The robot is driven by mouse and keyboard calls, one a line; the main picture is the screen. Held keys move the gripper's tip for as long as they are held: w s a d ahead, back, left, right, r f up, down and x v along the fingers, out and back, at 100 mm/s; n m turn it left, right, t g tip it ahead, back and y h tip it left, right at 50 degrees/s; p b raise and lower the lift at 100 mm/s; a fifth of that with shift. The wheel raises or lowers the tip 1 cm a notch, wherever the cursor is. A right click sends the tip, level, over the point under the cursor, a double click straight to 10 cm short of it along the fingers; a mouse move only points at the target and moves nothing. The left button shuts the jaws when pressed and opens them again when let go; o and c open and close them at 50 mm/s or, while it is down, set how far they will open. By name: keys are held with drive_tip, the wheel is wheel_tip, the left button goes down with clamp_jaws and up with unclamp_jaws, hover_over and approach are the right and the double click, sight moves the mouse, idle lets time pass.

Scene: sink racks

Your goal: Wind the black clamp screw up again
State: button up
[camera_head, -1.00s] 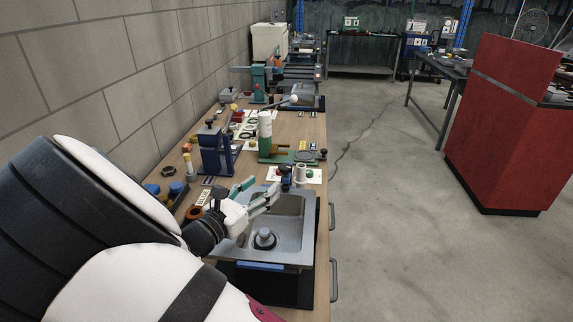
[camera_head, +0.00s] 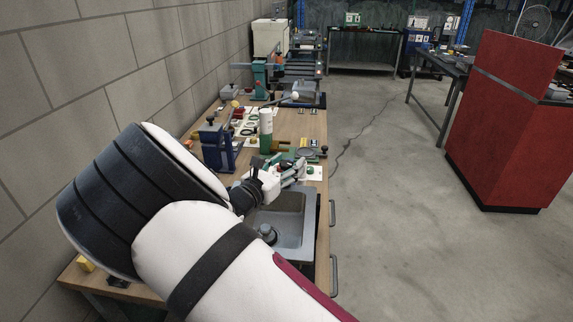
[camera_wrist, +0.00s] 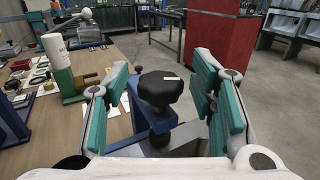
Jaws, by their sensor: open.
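The black clamp screw has a dark lobed knob (camera_wrist: 160,88) with a small white mark on top. It stands upright on a blue body (camera_wrist: 155,122) in the middle of the wrist view. My gripper (camera_wrist: 162,80) is open, with one green-padded finger on each side of the knob and visible gaps between pads and knob. In the head view my gripper (camera_head: 290,172) is above the far edge of the sink and hides most of the clamp there.
A white and green cylinder (camera_head: 266,130) stands just beyond my gripper. A blue frame (camera_head: 215,148) stands to the left. The sink basin (camera_head: 285,215) is on the near side. The floor right of the bench is open.

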drive_tip(key=c, duration=1.2)
drive_tip(key=shift+s+n+y+p, duration=0.1)
drive_tip(key=shift+n+y+p, duration=0.2)
drive_tip(key=shift+y+p, duration=0.2)
